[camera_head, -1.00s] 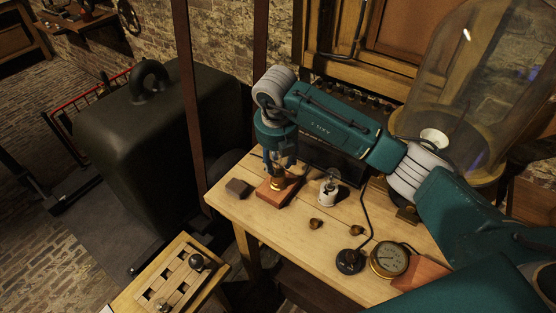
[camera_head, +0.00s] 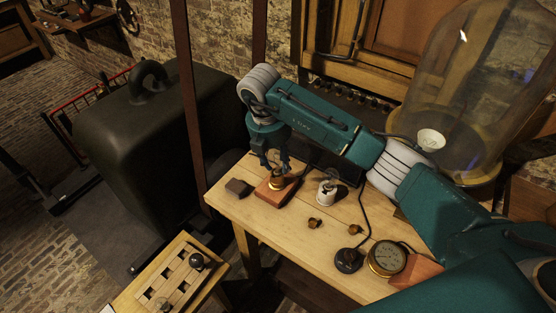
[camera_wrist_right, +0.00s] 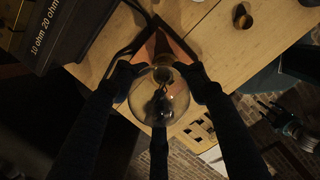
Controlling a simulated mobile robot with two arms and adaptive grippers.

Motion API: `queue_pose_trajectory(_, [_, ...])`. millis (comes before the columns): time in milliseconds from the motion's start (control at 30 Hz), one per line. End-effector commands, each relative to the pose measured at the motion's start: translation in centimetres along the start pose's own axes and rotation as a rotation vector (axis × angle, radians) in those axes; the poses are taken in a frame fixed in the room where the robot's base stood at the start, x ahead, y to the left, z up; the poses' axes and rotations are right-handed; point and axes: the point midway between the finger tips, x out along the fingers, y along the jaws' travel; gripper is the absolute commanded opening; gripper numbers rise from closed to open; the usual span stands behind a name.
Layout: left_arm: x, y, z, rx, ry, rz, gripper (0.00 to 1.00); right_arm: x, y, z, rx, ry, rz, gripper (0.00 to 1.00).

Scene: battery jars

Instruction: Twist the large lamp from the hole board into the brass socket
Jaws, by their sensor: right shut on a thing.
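The brass socket (camera_head: 277,183) stands on a reddish wooden block (camera_head: 268,194) near the table's left end. My right gripper (camera_head: 277,168) is directly above it, pointing down. In the right wrist view, my right gripper (camera_wrist_right: 160,76) is shut on the large lamp (camera_wrist_right: 158,100), a clear round glass bulb, with a finger on each side. The lamp is in line with the socket; its base is hidden, so I cannot tell how deep it sits. The hole board (camera_head: 150,294) is at the lower left. My left gripper (camera_wrist_right: 268,106) shows small and dark in the wrist view.
A white lamp holder (camera_head: 327,192) stands right of the block, and a dark block (camera_head: 238,187) left of it. Two small brass pieces, a black round knob (camera_head: 348,260) and a brass gauge (camera_head: 387,258) lie nearer. A glass bell jar (camera_head: 465,90) stands at right.

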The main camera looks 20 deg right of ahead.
Motion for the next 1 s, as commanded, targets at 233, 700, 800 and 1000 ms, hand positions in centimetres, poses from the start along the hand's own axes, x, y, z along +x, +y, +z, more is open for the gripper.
queue_pose_trajectory(233, [-0.5,0.0,-0.1,0.0,0.0,0.0,0.61,0.0,-0.1,0.0,0.257,-0.001,-0.047,0.1])
queue_pose_trajectory(700, [-0.5,0.0,0.0,0.0,0.0,0.0,0.61,0.0,-0.1,0.0,0.259,-0.001,-0.047,0.67])
queue_pose_trajectory(800, [-0.5,-0.1,0.0,0.0,-0.001,-0.001,0.61,0.0,-0.1,0.0,0.258,-0.001,-0.047,0.67])
queue_pose_trajectory(1000, [-0.5,-0.2,0.1,0.0,-0.001,-0.002,0.61,-1.4,0.1,0.0,0.257,0.0,-0.044,0.67])
